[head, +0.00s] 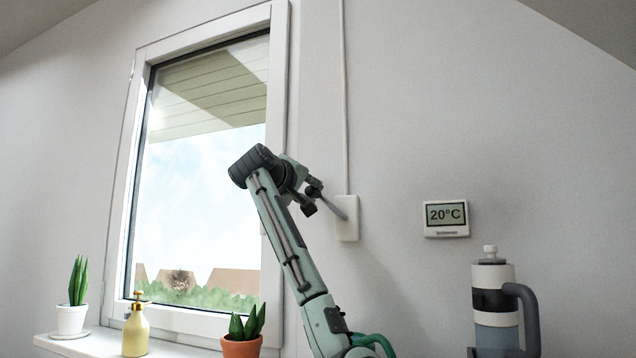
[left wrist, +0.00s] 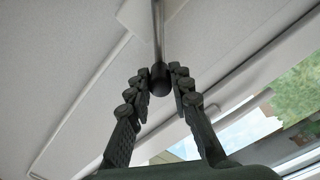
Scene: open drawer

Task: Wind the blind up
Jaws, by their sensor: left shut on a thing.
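A white winder box (head: 351,230) is fixed to the wall right of the window, with a thin grey crank arm (head: 331,208) sticking out of it toward the lower right end of my gripper. My left gripper (head: 313,196) is at the crank's outer end. In the left wrist view, the crank's dark knob (left wrist: 159,79) sits between the fingertips, with its metal rod (left wrist: 157,30) running up to the white box. The fingers are closed around the knob. I cannot make out any blind over the window (head: 200,220); the glass looks uncovered. My right gripper is out of view.
A white cord channel (head: 343,90) runs up the wall from the box. A thermostat (head: 446,218) reading 20°C hangs to the right, above a grey flask (head: 495,310).

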